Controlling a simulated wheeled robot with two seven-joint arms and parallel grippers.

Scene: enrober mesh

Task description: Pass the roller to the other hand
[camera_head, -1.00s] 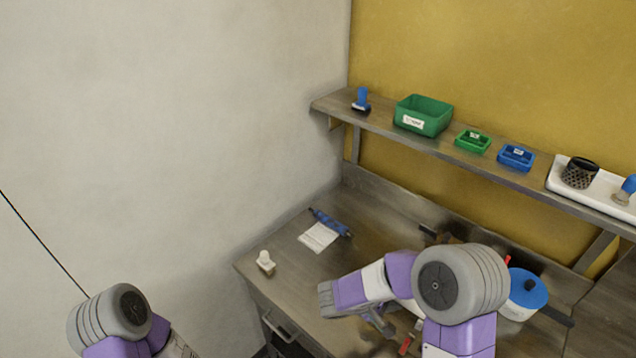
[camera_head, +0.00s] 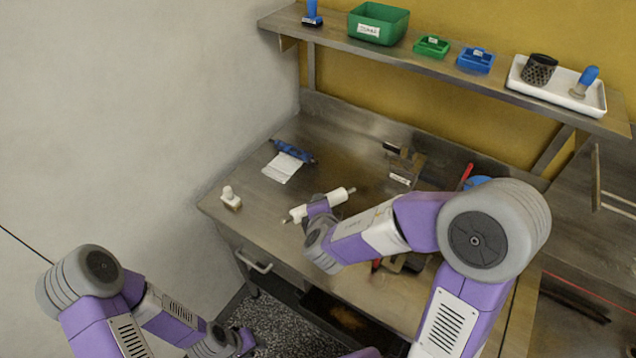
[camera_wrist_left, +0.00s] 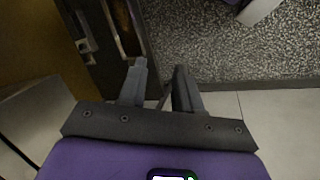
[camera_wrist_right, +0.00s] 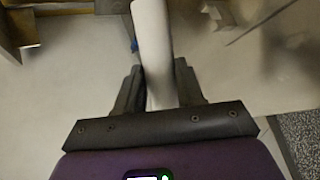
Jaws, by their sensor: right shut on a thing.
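A white roller (camera_head: 335,196) with thin end pins is held over the worktop by my right gripper (camera_wrist_right: 158,85), whose fingers are shut around it. In the right wrist view the white roller (camera_wrist_right: 152,45) runs up between the fingers. In the head view my right gripper is mostly hidden behind its own wrist. My left gripper (camera_wrist_left: 160,85) is open and empty, low in front of the bench, over the dark shelf and speckled floor. It is well apart from the roller, and its fingers do not show clearly in the head view.
A blue roller (camera_head: 293,152) lies at the back left of the worktop beside a white card (camera_head: 281,168). A white stamp (camera_head: 231,199) stands near the left edge. A wall shelf (camera_head: 445,72) holds bins and a white tray (camera_head: 590,99). A blue-lidded pot (camera_head: 478,182) is partly hidden behind my right arm.

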